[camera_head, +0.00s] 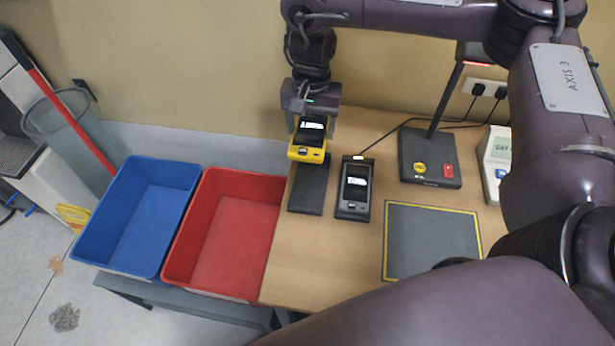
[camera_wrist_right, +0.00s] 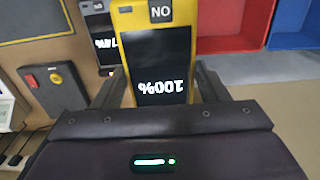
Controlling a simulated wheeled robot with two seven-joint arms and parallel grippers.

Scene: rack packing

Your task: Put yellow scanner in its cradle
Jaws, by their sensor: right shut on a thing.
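The yellow scanner (camera_head: 308,156) has a dark screen and is held between the fingers of my right gripper (camera_head: 313,122). In the right wrist view the yellow scanner (camera_wrist_right: 126,20) shows "100%" upside down, with a finger on each side of it. An empty dark cradle (camera_head: 308,190) lies on the table just below the scanner in the head view. The scanner overlaps its far end there; I cannot tell whether they touch. A second cradle holds a dark scanner (camera_head: 355,185) to the right. My left gripper is not in view.
A red bin (camera_head: 225,232) and a blue bin (camera_head: 140,215), both empty, stand left of the table. A grey mat with a yellow border (camera_head: 432,240), a lamp-like stand with buttons (camera_head: 430,158) and a white device (camera_head: 495,160) are to the right. Cables run along the wall.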

